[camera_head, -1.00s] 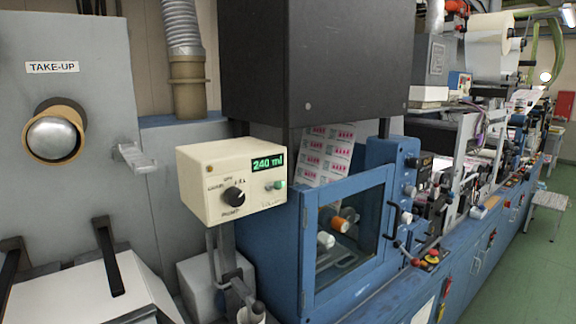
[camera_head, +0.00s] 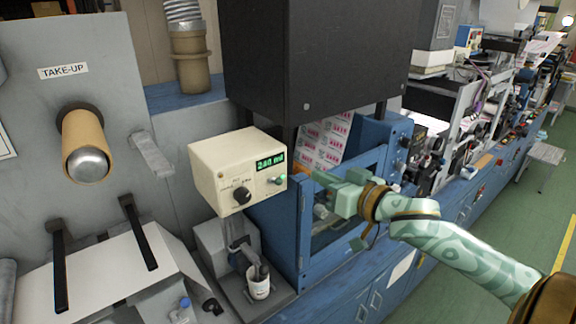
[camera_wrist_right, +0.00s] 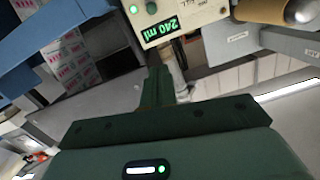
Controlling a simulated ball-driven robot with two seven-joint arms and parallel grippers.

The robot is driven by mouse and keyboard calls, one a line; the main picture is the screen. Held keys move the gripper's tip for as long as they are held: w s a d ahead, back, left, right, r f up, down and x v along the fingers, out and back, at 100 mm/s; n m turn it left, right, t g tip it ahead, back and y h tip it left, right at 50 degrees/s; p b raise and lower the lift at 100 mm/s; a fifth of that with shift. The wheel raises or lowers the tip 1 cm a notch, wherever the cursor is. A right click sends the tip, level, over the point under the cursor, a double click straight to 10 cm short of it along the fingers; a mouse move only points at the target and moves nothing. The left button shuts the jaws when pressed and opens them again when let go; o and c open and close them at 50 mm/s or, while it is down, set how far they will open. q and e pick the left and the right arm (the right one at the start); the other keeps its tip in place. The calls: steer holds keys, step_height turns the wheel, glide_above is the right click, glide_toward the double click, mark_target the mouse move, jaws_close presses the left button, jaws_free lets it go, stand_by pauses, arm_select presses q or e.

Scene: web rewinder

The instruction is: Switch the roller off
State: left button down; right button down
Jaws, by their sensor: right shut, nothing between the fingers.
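A cream control box (camera_head: 225,172) stands left of centre in the head view. Its front has a green "240" display (camera_head: 270,164), a black rotary knob (camera_head: 242,195) and a lit green lamp (camera_head: 282,178) by a small switch. My right gripper (camera_head: 318,176) is shut and empty, just right of the box, its fingers pointing left at the lamp side with a small gap. The right wrist view shows the shut fingers (camera_wrist_right: 156,85) below the box (camera_wrist_right: 195,12), with its display (camera_wrist_right: 160,30) and lit lamp (camera_wrist_right: 133,9). My left gripper is not in view.
The take-up roll (camera_head: 85,147) projects at the left. A black housing (camera_head: 310,60) hangs above and behind the box. A blue-framed cabinet (camera_head: 275,225) stands behind my right gripper. Green floor (camera_head: 500,240) is open at the right.

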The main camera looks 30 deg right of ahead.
steer(key=shift+w, duration=0.1)
steer(key=p, duration=0.2)
glide_above(276, 182)
steer(key=s+d, duration=0.3)
steer(key=shift+w+a+f, duration=0.1)
steer(key=shift+a+f, duration=0.1)
steer(key=shift+f, duration=0.6)
steer(key=shift+a+f, duration=0.25)
steer(key=shift+f, duration=0.6)
steer(key=shift+w+a+f, duration=0.1)
steer(key=shift+a+f, duration=0.1)
steer(key=shift+f, duration=0.6)
